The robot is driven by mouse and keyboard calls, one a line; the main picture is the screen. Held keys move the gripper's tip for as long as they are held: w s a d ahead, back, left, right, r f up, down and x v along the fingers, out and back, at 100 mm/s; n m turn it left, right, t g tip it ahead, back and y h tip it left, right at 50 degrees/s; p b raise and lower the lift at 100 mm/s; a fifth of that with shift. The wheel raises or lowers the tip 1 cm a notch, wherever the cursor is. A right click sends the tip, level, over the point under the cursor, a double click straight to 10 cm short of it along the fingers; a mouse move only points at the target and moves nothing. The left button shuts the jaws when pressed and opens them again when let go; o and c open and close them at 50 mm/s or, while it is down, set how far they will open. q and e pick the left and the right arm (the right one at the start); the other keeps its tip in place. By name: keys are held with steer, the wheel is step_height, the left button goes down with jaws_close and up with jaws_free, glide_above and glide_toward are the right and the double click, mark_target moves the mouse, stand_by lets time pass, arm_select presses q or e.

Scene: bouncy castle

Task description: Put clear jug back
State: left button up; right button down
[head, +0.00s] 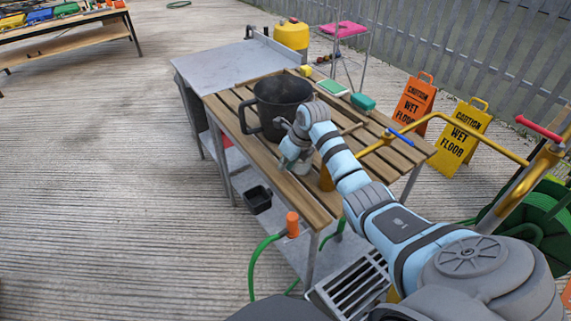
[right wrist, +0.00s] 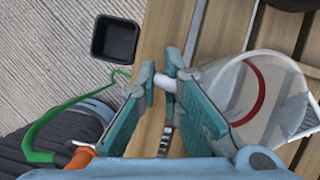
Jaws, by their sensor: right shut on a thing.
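The clear jug (right wrist: 262,112) shows in the right wrist view, see-through with a red curved mark. Its pale handle (right wrist: 166,84) is between the teal fingers of my right gripper (right wrist: 164,80), which is shut on it. In the head view the right gripper (head: 287,158) is over the front part of the slatted wooden bench top (head: 312,203). There the jug (head: 305,164) is mostly hidden by my arm. I cannot tell whether its base touches the slats. My left gripper is not in view.
A large dark pot (head: 283,104) stands just behind the jug. A grey metal table top (head: 228,72) adjoins at the back. Wet-floor signs (head: 460,136) stand right.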

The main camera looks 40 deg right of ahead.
steer(key=shift+f, duration=0.1)
steer(key=c, duration=1.8)
jaws_free()
steer(key=shift+o, duration=0.2)
steer(key=shift+r, duration=0.45)
steer(key=a+p+v, duration=0.1)
steer(key=p+v, duration=0.1)
steer(key=v, duration=0.9)
steer(key=shift+d, duration=0.5)
steer(key=shift+s+r, duration=0.1)
steer(key=shift+s, duration=0.05)
